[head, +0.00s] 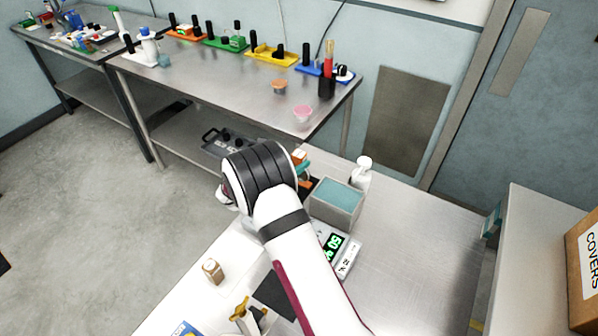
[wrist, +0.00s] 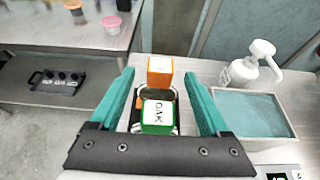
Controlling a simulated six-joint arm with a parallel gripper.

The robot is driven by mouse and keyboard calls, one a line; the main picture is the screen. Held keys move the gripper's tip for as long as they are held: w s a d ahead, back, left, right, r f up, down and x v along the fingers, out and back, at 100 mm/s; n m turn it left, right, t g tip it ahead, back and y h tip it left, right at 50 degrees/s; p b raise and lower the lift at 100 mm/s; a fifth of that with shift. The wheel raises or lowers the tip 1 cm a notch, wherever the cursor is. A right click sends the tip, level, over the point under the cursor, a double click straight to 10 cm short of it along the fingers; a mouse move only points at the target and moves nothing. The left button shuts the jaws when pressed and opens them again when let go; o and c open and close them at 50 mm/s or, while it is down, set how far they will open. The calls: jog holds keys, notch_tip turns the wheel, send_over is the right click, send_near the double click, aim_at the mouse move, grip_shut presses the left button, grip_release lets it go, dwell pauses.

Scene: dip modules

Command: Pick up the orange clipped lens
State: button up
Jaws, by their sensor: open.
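An orange-edged block with a white marked face (wrist: 160,70) stands in the wrist view, just ahead of my open gripper (wrist: 159,77); I take it for the orange clipped lens. A small part of it shows in the head view (head: 299,155), beside my wrist. The teal fingers are wide apart, one on each side, and hold nothing. Nearer, between the fingers, is a green-edged block with a white face lettered OAK (wrist: 157,113). Dark parts lie between the two blocks. In the head view my arm hides most of this spot.
A grey bin with teal content (wrist: 252,112) and a white pump bottle (wrist: 252,65) stand on the right. The back bench holds several coloured trays, an orange dish (head: 279,87) and a pink dish (head: 303,113).

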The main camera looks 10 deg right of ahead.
jog(key=x, duration=0.2)
jog(key=shift+w+d, duration=0.3)
grip_shut()
